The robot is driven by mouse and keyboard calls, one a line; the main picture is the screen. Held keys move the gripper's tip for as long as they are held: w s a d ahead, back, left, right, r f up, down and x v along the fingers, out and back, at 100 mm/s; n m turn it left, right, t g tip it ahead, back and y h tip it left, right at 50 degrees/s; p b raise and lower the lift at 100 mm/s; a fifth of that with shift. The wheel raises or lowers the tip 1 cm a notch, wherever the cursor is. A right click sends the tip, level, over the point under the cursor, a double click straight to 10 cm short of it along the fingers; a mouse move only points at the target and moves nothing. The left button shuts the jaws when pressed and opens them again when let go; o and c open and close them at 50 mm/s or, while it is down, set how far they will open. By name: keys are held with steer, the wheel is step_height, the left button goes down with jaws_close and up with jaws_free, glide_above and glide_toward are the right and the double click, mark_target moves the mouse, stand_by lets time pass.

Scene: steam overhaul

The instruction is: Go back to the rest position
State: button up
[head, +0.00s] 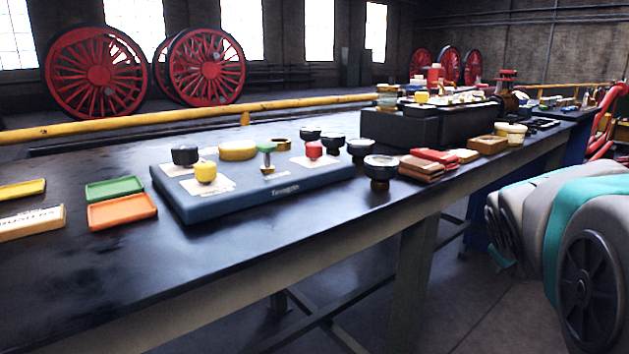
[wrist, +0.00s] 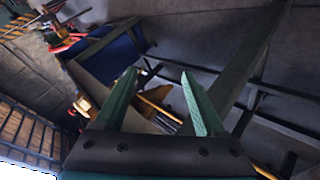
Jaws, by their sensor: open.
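My gripper (wrist: 160,82) shows in the wrist view as two green fingers standing apart with nothing between them. Behind the fingers are the dark floor, table legs and a blue panel (wrist: 110,58). In the head view the gripper itself is not visible. My grey and teal arm shows at the right edge of the head view, beside the front edge of the long dark workbench (head: 90,265).
On the bench lies a blue board (head: 255,205) with several knobs. Green (head: 114,188) and orange (head: 122,211) trays lie to its left. Black boxes (head: 400,128) with parts stand farther right. A yellow rail (head: 190,116) and red wheels (head: 97,73) are behind.

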steer(key=s+a+f+m+g+y, duration=0.1)
steer(key=s+a+f+g+y, duration=0.1)
steer(key=s+a+f, duration=0.3)
steer(key=s+a+f+m+g+y, duration=0.1)
steer(key=s+a+f+g, duration=0.3)
steer(key=s, duration=1)
steer(key=s+a+f+m+g+y+p, duration=0.1)
steer(key=s+a+f+g+y, duration=0.1)
steer(key=s+a+f, duration=0.6)
steer(key=s+a+g, duration=0.1)
steer(key=s+a, duration=0.1)
steer(key=a, duration=0.1)
steer(key=shift+s+a+g+y, duration=0.15)
steer(key=shift+a+g+y, duration=0.1)
steer(key=shift+g+y, duration=0.15)
